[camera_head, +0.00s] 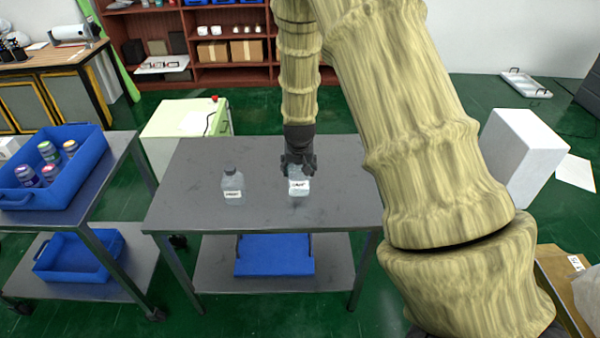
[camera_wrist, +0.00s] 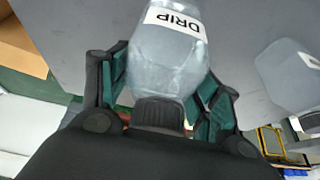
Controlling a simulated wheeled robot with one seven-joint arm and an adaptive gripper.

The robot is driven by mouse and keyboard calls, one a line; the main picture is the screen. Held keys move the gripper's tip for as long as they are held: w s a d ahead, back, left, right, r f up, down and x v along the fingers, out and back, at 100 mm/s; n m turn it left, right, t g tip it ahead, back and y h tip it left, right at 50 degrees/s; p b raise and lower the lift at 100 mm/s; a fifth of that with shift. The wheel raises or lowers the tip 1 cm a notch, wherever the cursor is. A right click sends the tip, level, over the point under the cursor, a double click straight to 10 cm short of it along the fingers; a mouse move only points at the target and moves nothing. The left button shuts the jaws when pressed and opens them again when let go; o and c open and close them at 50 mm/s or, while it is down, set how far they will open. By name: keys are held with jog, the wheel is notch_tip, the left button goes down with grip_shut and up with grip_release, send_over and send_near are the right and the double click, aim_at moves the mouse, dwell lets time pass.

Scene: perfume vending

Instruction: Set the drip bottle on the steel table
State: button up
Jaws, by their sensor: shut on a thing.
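The drip bottle (camera_wrist: 170,60) is clear with a dark ribbed cap and a white label reading DRIP. My gripper (camera_wrist: 158,92) is shut on it, with a finger on each side below the shoulder. In the head view my gripper (camera_head: 299,168) points down over the steel table (camera_head: 180,212), and the bottle (camera_head: 299,187) shows just under it. The bottle looks upright, at or very near the tabletop; I cannot tell whether its base touches. A second clear bottle with a dark cap and white label (camera_head: 232,187) stands on the table to the left, apart from it.
A cart on the left holds a blue crate (camera_head: 92,165) with several small jars. Another blue bin (camera_head: 272,256) sits on the steel table's lower shelf. A pale cabinet (camera_head: 185,120) stands behind the table. The table's front and left areas are mostly bare.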

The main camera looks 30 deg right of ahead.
jog(key=shift+d, duration=0.25)
jog(key=shift+f+p, duration=0.5)
jog(key=shift+f, duration=1.25)
jog(key=o, duration=1.4)
jog(key=shift+f, duration=0.1)
